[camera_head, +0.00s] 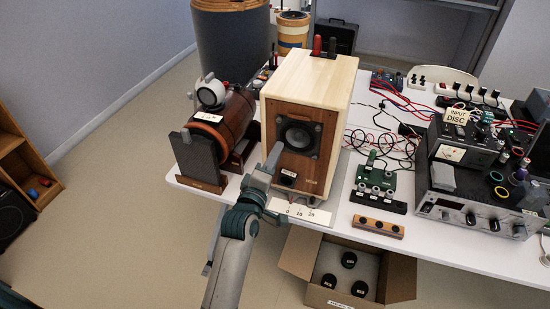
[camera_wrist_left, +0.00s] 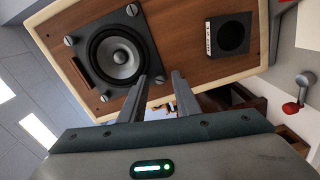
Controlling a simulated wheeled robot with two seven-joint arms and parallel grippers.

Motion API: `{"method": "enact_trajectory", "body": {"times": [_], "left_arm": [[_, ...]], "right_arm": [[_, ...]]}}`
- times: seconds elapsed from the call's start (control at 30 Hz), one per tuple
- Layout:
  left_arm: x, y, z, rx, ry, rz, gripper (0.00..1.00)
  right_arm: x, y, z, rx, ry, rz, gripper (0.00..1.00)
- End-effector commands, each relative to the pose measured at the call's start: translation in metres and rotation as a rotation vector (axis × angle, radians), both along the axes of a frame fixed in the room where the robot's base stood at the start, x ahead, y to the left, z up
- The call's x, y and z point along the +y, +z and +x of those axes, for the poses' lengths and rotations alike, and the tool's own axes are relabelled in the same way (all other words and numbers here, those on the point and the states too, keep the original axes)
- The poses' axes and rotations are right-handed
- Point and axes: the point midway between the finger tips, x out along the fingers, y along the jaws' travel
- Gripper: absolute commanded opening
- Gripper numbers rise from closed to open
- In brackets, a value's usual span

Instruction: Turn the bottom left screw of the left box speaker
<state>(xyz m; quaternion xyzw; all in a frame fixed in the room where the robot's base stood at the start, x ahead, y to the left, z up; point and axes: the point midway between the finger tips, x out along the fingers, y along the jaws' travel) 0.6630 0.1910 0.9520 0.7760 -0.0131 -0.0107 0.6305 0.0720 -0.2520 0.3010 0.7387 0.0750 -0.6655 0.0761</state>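The left box speaker (camera_head: 318,90) is a pale wood box with a brown front, standing near the table's front edge. It fills the upper part of the left wrist view (camera_wrist_left: 190,50), turned sideways, with its woofer (camera_wrist_left: 115,58) on a dark square plate. Screws sit at the plate's corners, such as the upper one (camera_wrist_left: 132,9) and the lower one (camera_wrist_left: 104,98). My left gripper (camera_head: 277,150) is in front of the lower left of the woofer. Its fingers (camera_wrist_left: 160,78) are apart, their tips close to the bottom left screw. Contact cannot be told. My right gripper is out of view.
A brown cylindrical speaker (camera_head: 222,125) on a stand is close to the left of the box. A white scale card (camera_head: 300,212) lies in front of it. A green board (camera_head: 375,180) and cables are to the right. An open carton (camera_head: 300,255) is below the table edge.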

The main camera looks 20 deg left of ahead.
Motion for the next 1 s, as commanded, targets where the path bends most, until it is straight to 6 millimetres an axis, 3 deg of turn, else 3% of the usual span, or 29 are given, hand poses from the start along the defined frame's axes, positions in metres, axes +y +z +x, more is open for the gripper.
{"method": "enact_trajectory", "body": {"times": [0.2, 0.33, 0.73, 1.0], "left_arm": [[0.0, 0.0, 0.0, 0.0, 0.0, 0.0, 0.3], [0.0, 0.0, 0.0, 0.0, 0.0, 0.0, 0.0], [0.0, 0.0, 0.0, 0.0, -0.001, 0.024, 0.0], [0.0, 0.001, 0.0, -0.003, -0.001, 0.138, 0.0]], "right_arm": [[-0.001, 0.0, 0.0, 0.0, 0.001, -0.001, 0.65], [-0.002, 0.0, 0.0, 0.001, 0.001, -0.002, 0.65], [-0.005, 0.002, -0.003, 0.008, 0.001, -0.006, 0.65], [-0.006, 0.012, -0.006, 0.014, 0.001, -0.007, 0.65]]}}
